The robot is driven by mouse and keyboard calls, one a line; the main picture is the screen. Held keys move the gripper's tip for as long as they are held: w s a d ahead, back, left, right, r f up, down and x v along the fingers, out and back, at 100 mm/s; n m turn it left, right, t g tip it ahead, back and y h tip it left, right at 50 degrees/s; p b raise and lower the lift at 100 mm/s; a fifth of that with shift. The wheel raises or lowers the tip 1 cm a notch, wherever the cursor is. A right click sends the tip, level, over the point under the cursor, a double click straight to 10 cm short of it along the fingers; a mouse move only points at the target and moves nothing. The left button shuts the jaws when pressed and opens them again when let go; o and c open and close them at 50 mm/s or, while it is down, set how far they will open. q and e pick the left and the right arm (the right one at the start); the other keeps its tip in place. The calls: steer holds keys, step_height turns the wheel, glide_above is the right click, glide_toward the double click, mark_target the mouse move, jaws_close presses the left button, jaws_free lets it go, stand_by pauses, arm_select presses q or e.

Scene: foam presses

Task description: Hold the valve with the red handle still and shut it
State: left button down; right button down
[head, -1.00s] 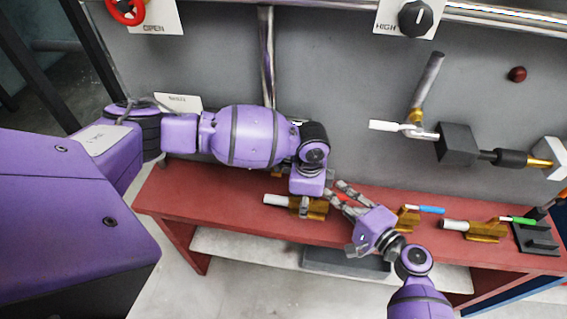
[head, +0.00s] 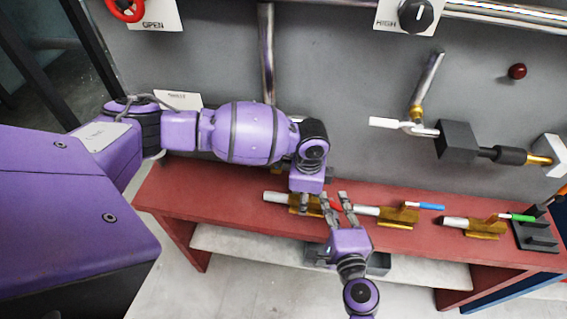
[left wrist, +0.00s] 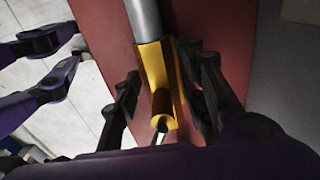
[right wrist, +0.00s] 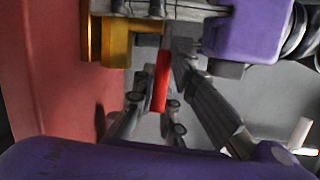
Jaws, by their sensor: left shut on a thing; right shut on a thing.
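The valve with the red handle (head: 276,197), a brass body with a pale pipe stub, lies on the red bench. My left gripper (head: 303,202) is shut on its brass body, which shows between the fingers in the left wrist view (left wrist: 158,85). My right gripper (head: 337,198) comes from the front and is shut on the red handle (right wrist: 161,80), seen between its fingers in the right wrist view. In the head view the grippers hide most of the handle. I cannot tell the handle's exact angle to the body.
A valve with a blue handle (head: 396,215) lies just right of my right gripper. A valve with a green handle (head: 480,228) and a dark stepped block (head: 535,238) are further right. Pipework with a white lever (head: 385,123) is on the grey panel behind the red bench (head: 200,205).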

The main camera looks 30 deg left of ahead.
steer(key=shift+s+f, duration=0.15)
steer(key=c, duration=1.9)
jaws_free()
steer(key=shift+c, duration=0.2)
steer(key=shift+o, duration=0.9)
steer(key=v, duration=1.2)
